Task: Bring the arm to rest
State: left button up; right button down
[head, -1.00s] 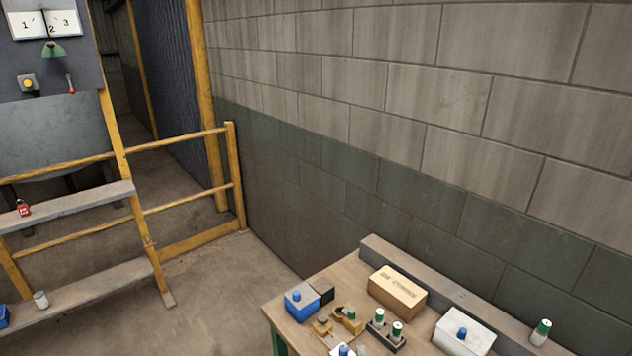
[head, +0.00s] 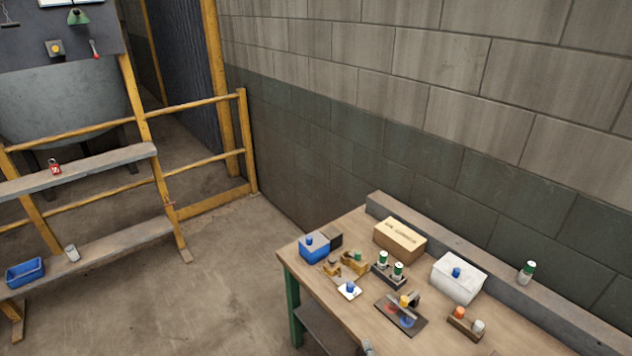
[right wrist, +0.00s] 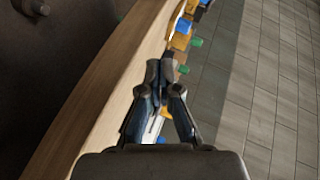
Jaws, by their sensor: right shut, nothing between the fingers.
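My right gripper (right wrist: 160,72) shows in the right wrist view with its dark fingers together and nothing between them. It is beside the wooden table edge. In the head view only a small grey tip of it (head: 368,347) shows at the bottom edge, at the front of the table (head: 345,232). My left gripper is in neither view.
The table holds a blue box (head: 314,250), a cardboard box (head: 400,240), a white box (head: 459,277), a dark plate (head: 388,318) and several small capped cylinders. A block wall stands behind. Yellow railings and a shelf (head: 75,174) stand left. Floor between is clear.

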jog(key=s+d+f+n+g+h, duration=0.15)
jog(key=s+n+g, duration=0.5)
jog(key=s, duration=1.15)
jog(key=s+d+f+n+g+h, duration=0.2)
jog(key=s+n+g, duration=0.45)
jog(key=s, duration=1.15)
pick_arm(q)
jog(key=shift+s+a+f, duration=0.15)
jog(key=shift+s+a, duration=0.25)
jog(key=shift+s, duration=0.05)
pick_arm(e)
jog(key=s+f, duration=0.3)
jog(key=f, duration=1.3)
jog(key=s+d+f+n+y, duration=0.1)
jog(key=s+f, duration=0.2)
jog(key=f, duration=1.2)
jog(key=shift+s+d+f, duration=0.2)
jog(key=shift+s+f, duration=0.15)
jog(key=shift+s, duration=0.05)
